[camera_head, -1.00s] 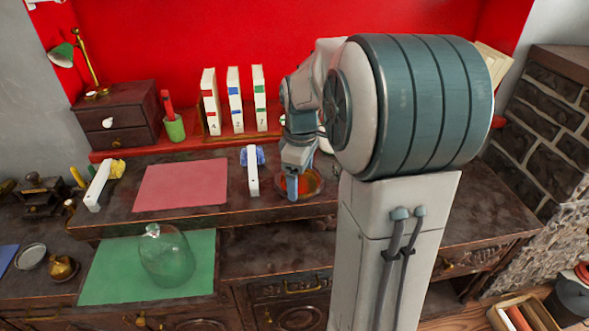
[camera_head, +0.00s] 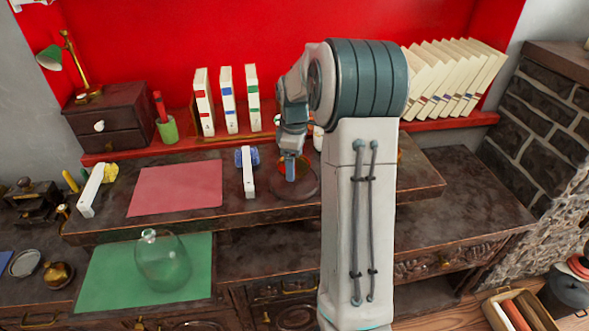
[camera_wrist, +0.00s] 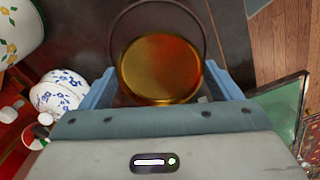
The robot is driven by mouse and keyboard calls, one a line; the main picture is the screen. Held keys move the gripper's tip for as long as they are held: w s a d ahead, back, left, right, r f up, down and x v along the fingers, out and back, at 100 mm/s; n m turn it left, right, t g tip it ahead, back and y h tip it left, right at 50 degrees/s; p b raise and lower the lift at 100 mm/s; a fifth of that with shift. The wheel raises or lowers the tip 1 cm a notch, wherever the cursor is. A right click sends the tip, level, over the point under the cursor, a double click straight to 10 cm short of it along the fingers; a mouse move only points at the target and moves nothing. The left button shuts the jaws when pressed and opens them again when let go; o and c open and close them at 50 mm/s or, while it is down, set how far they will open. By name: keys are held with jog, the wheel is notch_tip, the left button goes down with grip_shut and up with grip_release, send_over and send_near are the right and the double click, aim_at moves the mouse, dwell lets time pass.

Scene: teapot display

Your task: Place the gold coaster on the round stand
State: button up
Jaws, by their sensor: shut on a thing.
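In the wrist view the gold coaster (camera_wrist: 160,68) is a shiny disc with a reddish sheen, between the two blue fingers of my gripper (camera_wrist: 160,88). My gripper is shut on it. A thin dark round rim (camera_wrist: 204,40) shows just beyond the coaster; it may be the round stand, partly hidden by the coaster. In the head view my gripper (camera_head: 291,172) is over the right part of the raised shelf, above a dark round outline (camera_head: 302,193). Only a small reddish-gold part of the coaster shows there beside the fingers.
A pink mat (camera_head: 176,188) lies on the shelf, left of a white upright piece (camera_head: 249,178). A glass dome (camera_head: 162,265) stands on a green mat (camera_head: 105,285) below. Books (camera_head: 228,98) stand behind. In the wrist view, blue-flowered white china (camera_wrist: 60,90) is close at left.

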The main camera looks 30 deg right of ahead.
jog(key=shift+w+f, duration=0.15)
jog(key=shift+w, duration=0.05)
jog(key=shift+f, duration=2)
